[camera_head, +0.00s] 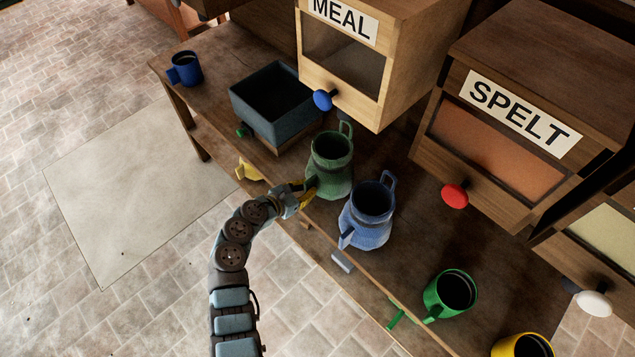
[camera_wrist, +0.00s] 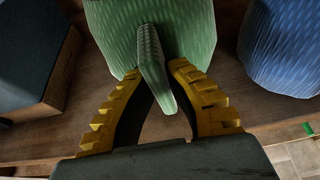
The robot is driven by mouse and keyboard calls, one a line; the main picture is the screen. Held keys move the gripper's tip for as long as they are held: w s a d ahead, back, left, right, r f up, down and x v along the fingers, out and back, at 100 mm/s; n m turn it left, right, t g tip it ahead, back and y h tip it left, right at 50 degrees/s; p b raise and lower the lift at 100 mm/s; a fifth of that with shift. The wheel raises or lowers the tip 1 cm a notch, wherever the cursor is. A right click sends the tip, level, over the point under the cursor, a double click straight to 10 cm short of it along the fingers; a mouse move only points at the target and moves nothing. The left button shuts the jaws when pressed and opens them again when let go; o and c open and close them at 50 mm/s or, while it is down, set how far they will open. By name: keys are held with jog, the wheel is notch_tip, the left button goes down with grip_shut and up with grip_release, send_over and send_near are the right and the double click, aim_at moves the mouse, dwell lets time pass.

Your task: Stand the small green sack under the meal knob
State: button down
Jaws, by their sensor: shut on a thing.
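The small green sack (camera_head: 333,150) stands upright on the wooden bench near its front edge, with an open top and a loop at the back. My gripper (camera_head: 306,190) is shut on the sack's front tab, low at its front side. In the wrist view the yellow ridged fingers (camera_wrist: 168,90) close on both sides of the green tab (camera_wrist: 150,62), with the green sack body (camera_wrist: 192,30) behind. The MEAL bin (camera_head: 380,50) hangs above the bench. Its blue meal knob (camera_head: 323,99) is above and behind the sack.
A dark grey tray (camera_head: 248,112) on a wooden base stands left of the sack. A blue sack (camera_head: 368,228) stands close on the right. A blue mug (camera_head: 186,70), green mug (camera_head: 437,305) and yellow mug (camera_head: 505,348) are on the bench. The SPELT bin (camera_head: 490,190) has a red knob (camera_head: 455,196).

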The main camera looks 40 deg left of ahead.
aim_at(316, 184)
jog(key=w, duration=0.4)
jog(key=shift+w+d, duration=0.1)
jog(key=shift+d, duration=0.15)
jog(key=shift+s+f, duration=0.2)
jog(key=shift+f, duration=0.65)
jog(key=shift+w, duration=0.1)
jog(key=c, duration=1.2)
grip_release()
jog(key=shift+c, duration=0.2)
jog(key=shift+s+a+r, duration=0.1)
jog(key=shift+s+r, duration=0.2)
jog(key=shift+s, duration=0.1)
jog(key=v, duration=1.1)
